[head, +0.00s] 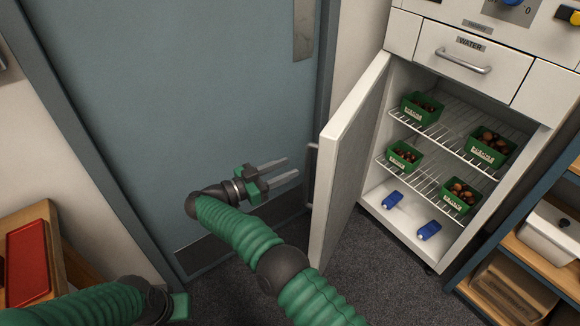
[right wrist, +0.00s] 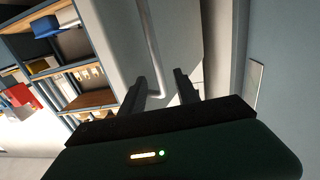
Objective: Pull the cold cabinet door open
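The cold cabinet (head: 400,222) stands at the right in the head view with its white door (head: 350,150) swung wide open to the left. The door's grey bar handle (head: 311,175) is on its outer face; it also shows in the right wrist view (right wrist: 153,45). My right gripper (head: 288,170) is open and empty, its two fingers pointing at the handle, with the tips just short of it in the head view. In the right wrist view the handle's end appears between the fingers (right wrist: 160,88). My left gripper (head: 178,305) is low at the left, its fingers not clear.
Green boxes of chestnuts (head: 421,108) stand on the cabinet's wire shelves, with blue objects (head: 393,199) on its floor. A WATER drawer (head: 470,65) is above. A blue-grey door (head: 160,100) is behind my right arm. A shelf unit (head: 530,262) stands right, a red tray (head: 28,262) left.

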